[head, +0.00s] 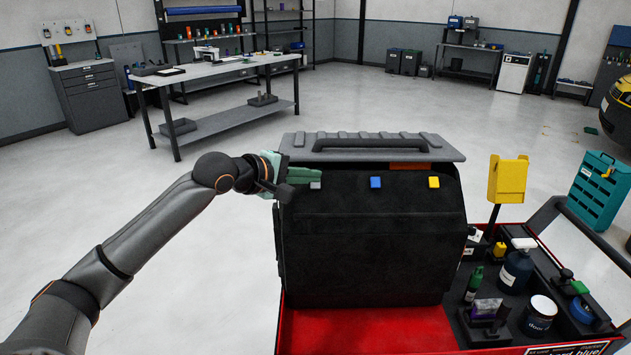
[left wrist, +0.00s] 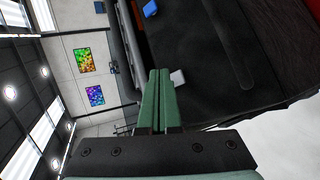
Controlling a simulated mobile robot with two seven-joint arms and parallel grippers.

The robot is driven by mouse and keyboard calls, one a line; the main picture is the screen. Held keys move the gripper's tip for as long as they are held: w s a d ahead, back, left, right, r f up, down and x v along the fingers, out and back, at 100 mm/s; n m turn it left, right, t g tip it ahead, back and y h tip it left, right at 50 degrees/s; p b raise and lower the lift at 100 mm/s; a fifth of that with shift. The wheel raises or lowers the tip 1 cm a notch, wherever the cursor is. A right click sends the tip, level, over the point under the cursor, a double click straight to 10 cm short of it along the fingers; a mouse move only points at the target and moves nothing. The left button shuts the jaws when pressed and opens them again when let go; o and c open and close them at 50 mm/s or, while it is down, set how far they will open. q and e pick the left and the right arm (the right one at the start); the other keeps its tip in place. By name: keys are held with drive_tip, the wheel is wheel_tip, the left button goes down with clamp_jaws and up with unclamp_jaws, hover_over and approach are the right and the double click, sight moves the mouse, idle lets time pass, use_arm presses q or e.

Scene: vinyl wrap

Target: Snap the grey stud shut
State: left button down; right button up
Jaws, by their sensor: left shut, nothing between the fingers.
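The grey stud (head: 315,185) is a small square tab near the upper left of the black case's front (head: 370,240). A blue stud (head: 376,183) and a yellow stud (head: 434,182) sit to its right in the same row. My left gripper (head: 320,174) has green fingers, shut and empty, just above the grey stud in the head view. In the left wrist view, the closed fingers (left wrist: 160,74) lie close beside the grey stud (left wrist: 178,78), and the blue stud (left wrist: 150,8) is farther off. I cannot tell whether the fingertips touch the case. My right gripper is out of view.
The case stands on a red cart (head: 370,330) under a grey ribbed top with a handle (head: 370,145). Bottles and jars (head: 515,265) fill a black tray at the right. A yellow holder (head: 507,180) rises behind it. Open floor lies left of the case.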

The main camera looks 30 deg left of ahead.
use_arm(q)
drive_tip(key=s+r+p, duration=0.1)
drive_tip(key=d+r+p, duration=0.1)
drive_tip(key=s+r+p, duration=0.1)
drive_tip(key=shift+s+d+r, duration=0.35)
drive_tip(key=shift+d+r, duration=0.05)
idle(0.4)
